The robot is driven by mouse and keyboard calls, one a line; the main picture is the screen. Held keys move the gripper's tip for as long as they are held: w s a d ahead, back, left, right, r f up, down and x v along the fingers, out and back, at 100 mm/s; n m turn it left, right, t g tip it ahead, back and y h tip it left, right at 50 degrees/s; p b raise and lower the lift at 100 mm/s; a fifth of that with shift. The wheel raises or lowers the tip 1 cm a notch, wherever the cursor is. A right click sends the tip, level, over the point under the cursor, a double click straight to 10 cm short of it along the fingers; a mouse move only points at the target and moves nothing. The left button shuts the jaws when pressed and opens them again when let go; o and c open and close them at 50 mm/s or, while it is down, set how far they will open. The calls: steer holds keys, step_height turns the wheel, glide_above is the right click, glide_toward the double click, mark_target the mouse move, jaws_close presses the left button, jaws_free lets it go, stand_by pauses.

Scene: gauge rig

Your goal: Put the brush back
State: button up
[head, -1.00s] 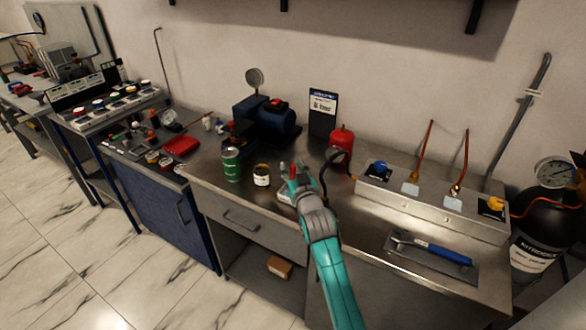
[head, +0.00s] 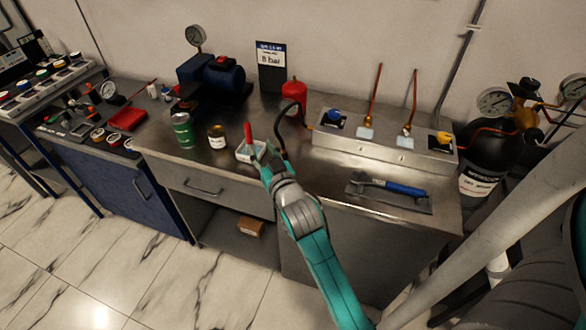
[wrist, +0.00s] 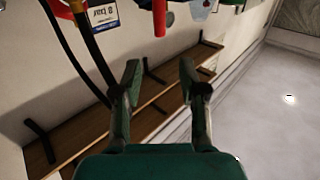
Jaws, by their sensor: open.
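A red handle (head: 248,134) stands up from a small white holder (head: 243,155) on the steel bench; it may be the brush, but its bristles cannot be made out. My gripper (head: 264,160) is close beside the holder, on its right front side, in the head view. In the wrist view my gripper (wrist: 163,88) has its two fingers apart with nothing between them. A red rod-like end (wrist: 159,16) shows at the top edge there, beyond the fingertips. Whether the fingers touch the holder cannot be told.
A green can (head: 183,131) and an amber jar (head: 217,137) stand left of the holder. A red canister (head: 293,92) and a black hose (head: 279,128) are close behind my gripper. A blue-handled tool (head: 405,189) lies on a grey pad at right, below the valve block (head: 385,151).

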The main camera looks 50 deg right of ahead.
steer(key=s+a+f+n+y, duration=0.1)
steer(key=s+a+f+y, duration=0.1)
steer(key=s+a+f, duration=0.55)
steer(key=s+a+f+n+y, duration=0.2)
steer(key=s+a+f, duration=0.2)
steer(key=s+a, duration=0.55)
steer(key=s+a+r+n+y, duration=0.1)
steer(key=s+a, duration=0.1)
steer(key=s, duration=0.9)
steer(key=s+a+r+n+g+y, duration=0.1)
steer(key=s+a+y, duration=0.1)
steer(key=s, duration=0.9)
steer(key=shift+a+g+y, duration=0.25)
steer(key=shift+g+y, duration=0.05)
steer(key=shift+d, duration=0.1)
